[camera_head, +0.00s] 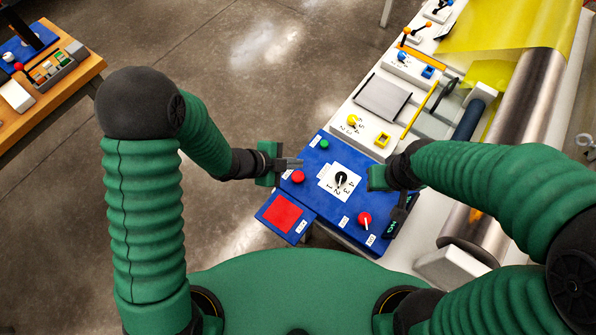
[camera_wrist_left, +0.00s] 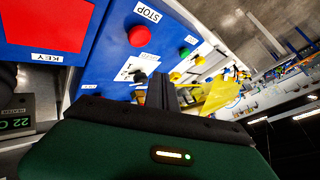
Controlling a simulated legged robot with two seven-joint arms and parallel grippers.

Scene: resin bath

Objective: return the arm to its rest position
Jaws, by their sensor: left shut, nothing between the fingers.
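My left arm comes in from the left in the head view. Its gripper (camera_head: 289,164) is shut and empty, just above the left edge of the blue control panel (camera_head: 322,163), close to the red stop button (camera_head: 298,176). In the left wrist view the shut fingers (camera_wrist_left: 161,92) show as a dark bar pointing towards the panel, with the red stop button (camera_wrist_left: 139,36) beyond and to the left. My right gripper (camera_head: 380,178) is over the panel's right side; its fingers do not show clearly.
The panel carries a green button (camera_head: 324,144), a black rotary knob (camera_head: 341,178) and a red knob (camera_head: 364,219). A red pad (camera_head: 282,213) lies at its lower left. A wooden table (camera_head: 78,77) stands far left. Open floor lies between it and the panel.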

